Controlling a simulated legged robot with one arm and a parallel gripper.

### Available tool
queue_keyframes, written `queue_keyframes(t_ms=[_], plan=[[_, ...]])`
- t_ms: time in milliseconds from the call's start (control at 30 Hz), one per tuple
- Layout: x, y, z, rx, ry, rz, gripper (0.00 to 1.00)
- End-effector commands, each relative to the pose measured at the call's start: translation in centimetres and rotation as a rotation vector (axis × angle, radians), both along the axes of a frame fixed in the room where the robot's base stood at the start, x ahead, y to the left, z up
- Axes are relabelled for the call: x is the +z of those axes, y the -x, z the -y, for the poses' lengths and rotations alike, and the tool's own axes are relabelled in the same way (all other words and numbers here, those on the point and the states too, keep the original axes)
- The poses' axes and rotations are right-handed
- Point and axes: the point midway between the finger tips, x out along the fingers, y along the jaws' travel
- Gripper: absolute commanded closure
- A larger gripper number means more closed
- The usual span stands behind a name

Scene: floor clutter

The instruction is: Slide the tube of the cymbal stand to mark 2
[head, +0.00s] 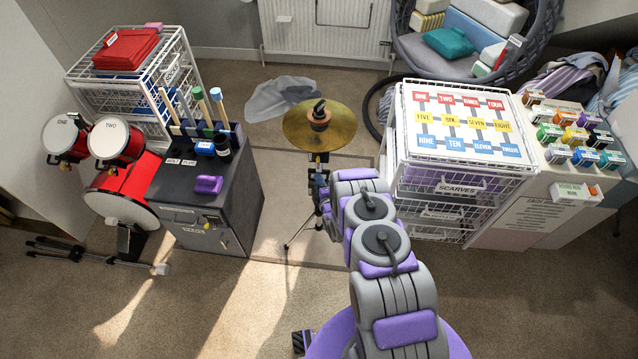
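The cymbal stand stands on the floor in the middle of the head view, with a brass cymbal (295,128) on top. A dark fitting and an orange-brown disc sit at the cymbal's centre. The stand's tube (317,160) shows just below the cymbal, and a thin tripod leg (299,232) reaches the floor. My purple and grey arm reaches forward, and my gripper (319,186) is at the tube below the cymbal. Its fingers are too small and partly hidden, so I cannot tell whether they grip the tube. No height marks are legible; mark 2 cannot be made out.
A dark cabinet (240,205) with sticks and bottles stands left, beside red drums (115,140). A white wire drawer unit (400,150) labelled "SCARVES" stands close to my arm's right. A radiator (325,55) and a crumpled clear bag (280,97) are behind.

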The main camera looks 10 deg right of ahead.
Motion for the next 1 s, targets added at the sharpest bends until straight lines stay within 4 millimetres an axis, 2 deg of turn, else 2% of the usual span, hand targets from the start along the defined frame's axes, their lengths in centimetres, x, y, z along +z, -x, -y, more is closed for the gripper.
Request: queue_keyframes(t_ms=[33, 300, 833, 1000], plan=[[0.0, 0.0, 0.0, 0.000, 0.000, 0.000, 0.76], [-0.1, 0.0, 0.0, 0.000, 0.000, -0.001, 1.00], [-0.1, 0.1, 0.1, -0.002, 0.001, -0.005, 1.00], [1.1, 0.1, 0.1, -0.002, 0.001, -0.004, 1.00]])
